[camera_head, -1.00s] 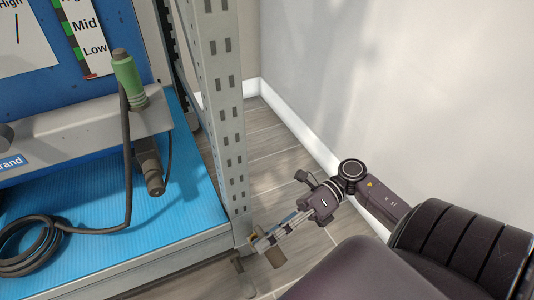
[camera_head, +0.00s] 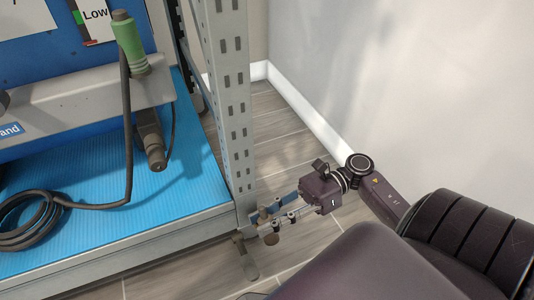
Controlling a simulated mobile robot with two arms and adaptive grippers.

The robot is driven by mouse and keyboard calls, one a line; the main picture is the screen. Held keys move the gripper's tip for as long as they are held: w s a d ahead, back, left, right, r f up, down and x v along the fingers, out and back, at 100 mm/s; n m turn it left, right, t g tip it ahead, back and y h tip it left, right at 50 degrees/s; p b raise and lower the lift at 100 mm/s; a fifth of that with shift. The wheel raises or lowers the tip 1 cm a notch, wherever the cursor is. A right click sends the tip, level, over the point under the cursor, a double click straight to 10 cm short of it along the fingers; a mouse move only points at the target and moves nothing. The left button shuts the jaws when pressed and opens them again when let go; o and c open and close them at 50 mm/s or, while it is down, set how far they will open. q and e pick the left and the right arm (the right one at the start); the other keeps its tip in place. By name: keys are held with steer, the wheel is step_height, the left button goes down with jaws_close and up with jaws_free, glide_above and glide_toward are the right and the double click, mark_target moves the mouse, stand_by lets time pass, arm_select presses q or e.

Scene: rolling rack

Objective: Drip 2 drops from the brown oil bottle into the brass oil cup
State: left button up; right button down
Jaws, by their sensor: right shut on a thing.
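My right gripper (camera_head: 268,220) is at the lower middle, close to the foot of the grey rack post. Its thin fingers point left and down. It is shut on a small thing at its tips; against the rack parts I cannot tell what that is. A small brownish piece shows just below the fingertips, but I cannot tell whether it is held. I make out neither a brown oil bottle nor a brass oil cup for certain. My left gripper is out of view.
The perforated grey post (camera_head: 231,110) stands at the right end of the rack. A green-and-black handle (camera_head: 129,45) and a coiled black cable (camera_head: 32,222) are over the blue shelf mat (camera_head: 95,190). Bare wood floor (camera_head: 275,135) and a white wall (camera_head: 410,90) lie right.

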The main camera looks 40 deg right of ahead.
mark_target(264, 208)
steer(key=shift+w+d+f+t, duration=0.2)
steer(key=shift+w+d+t, duration=0.1)
steer(key=shift+w, duration=0.1)
step_height(264, 208, up, 4)
steer(key=p, duration=0.3)
steer(key=shift+w+a+f, duration=0.1)
steer(key=shift+f, duration=0.05)
steer(key=shift+r+p, duration=1.25)
steer(key=shift+r, duration=0.5)
steer(key=shift+a, duration=0.1)
steer(key=shift+f, duration=0.1)
steer(key=shift+f+b, duration=0.25)
steer(key=shift+b, duration=0.6)
steer(key=n+b, duration=0.3)
steer(key=shift+b, duration=0.35)
steer(key=shift+r+n+t, duration=0.1)
steer(key=shift+n+t, duration=0.2)
steer(key=shift+n, duration=0.2)
steer(key=shift+r+n, duration=0.2)
steer(key=shift+n, duration=0.2)
